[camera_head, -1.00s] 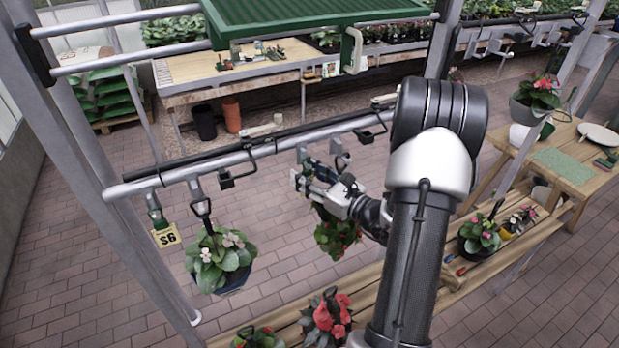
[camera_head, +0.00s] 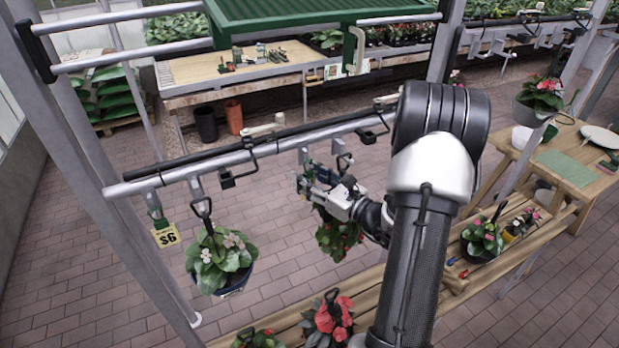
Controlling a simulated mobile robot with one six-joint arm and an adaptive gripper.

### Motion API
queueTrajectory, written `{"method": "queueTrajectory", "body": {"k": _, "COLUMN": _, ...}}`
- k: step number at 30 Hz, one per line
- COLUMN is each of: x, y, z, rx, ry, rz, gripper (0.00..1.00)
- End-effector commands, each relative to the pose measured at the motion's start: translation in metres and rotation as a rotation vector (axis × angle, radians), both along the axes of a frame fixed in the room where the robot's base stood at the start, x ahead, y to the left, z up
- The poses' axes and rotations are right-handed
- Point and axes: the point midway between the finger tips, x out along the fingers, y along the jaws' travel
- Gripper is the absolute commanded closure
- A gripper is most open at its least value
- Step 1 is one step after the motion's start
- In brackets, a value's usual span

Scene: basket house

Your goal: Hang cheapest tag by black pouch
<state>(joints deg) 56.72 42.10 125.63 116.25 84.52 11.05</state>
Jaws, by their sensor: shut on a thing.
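A yellow price tag (camera_head: 166,236) hangs from a green clip (camera_head: 155,213) at the left end of the front rail; its print looks like "9$". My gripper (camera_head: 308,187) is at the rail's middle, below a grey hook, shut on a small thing. My fingers hide most of that thing, and I cannot tell whether it is a tag. A plant with red flowers (camera_head: 338,238) hangs just below and behind my gripper. A plant with white flowers (camera_head: 220,262) hangs in a dark pot right of the price tag. I cannot make out a black pouch.
The front rail (camera_head: 265,150) carries several hooks close to my gripper. A wooden bench (camera_head: 285,325) with potted plants stands below. A green slatted shelf (camera_head: 310,15) is above. A wooden table (camera_head: 575,215) stands at the right. The brick floor behind the rail is open.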

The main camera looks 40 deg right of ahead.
Motion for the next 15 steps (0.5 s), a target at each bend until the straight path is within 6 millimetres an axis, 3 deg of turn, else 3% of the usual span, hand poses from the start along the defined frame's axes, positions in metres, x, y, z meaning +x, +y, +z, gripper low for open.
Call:
{"method": "queueTrajectory", "body": {"k": 14, "x": 0.0004, "y": -0.0001, "z": -0.0019, "rx": 0.0, "ry": 0.0, "rz": 0.0, "gripper": 0.72}}
{"method": "queueTrajectory", "body": {"k": 15, "x": 0.0004, "y": -0.0001, "z": -0.0019, "rx": 0.0, "ry": 0.0, "rz": 0.0, "gripper": 0.57}}
